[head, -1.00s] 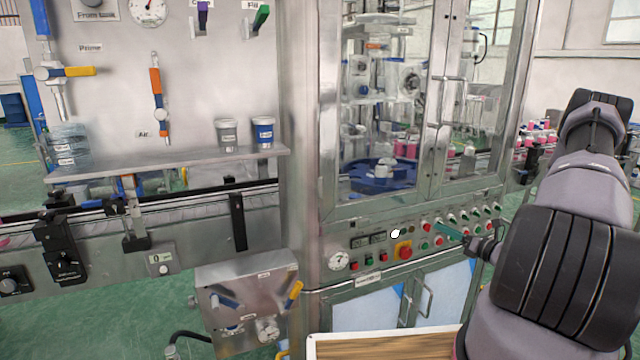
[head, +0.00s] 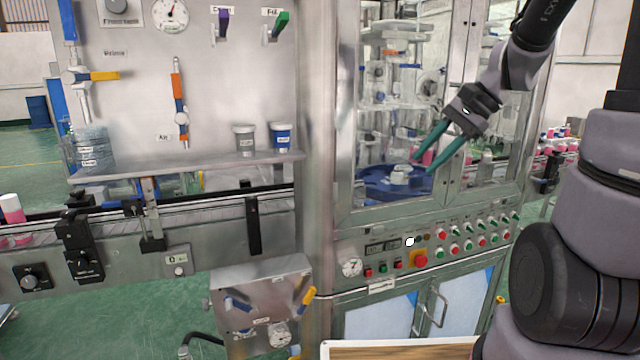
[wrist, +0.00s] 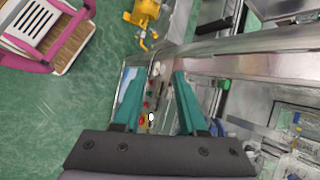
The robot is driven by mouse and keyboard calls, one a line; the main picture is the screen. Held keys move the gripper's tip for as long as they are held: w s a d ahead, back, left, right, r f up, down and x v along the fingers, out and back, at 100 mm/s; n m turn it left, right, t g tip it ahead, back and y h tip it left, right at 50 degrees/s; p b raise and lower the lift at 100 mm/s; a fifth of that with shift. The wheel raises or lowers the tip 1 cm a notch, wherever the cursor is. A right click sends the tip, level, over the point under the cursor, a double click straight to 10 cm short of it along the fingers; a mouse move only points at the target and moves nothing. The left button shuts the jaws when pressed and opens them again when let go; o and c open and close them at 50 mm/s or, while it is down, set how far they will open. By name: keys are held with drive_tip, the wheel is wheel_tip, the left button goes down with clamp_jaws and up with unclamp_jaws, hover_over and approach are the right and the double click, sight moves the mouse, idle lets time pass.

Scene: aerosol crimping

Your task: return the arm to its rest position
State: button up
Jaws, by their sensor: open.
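My gripper (head: 437,148) is in the upper right of the head view, in front of the glass doors of the crimping cabinet (head: 346,150). Its two green fingers are apart, point down to the left and hold nothing. In the wrist view my gripper (wrist: 155,88) shows the same green fingers spread, with the control panel seen between and below them. My arm comes down from the upper right of the head view, bent above the gripper. I cannot tell how far the fingertips are from the glass.
The button panel (head: 450,238) with a red emergency stop (head: 419,259) is below the gripper. A conveyor (head: 200,208) and a shelf with two cups (head: 281,136) are at left. A wooden-topped surface (head: 400,350) is at the bottom. Open green floor shows in the wrist view.

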drive_tip(key=s+d+r+n+t+h, duration=0.2)
drive_tip(key=s+r+n+t+h, duration=0.3)
drive_tip(key=s+r, duration=0.4)
drive_tip(key=shift+s+n, duration=0.65)
drive_tip(key=shift+n, duration=0.15)
drive_tip(key=shift+r, duration=0.1)
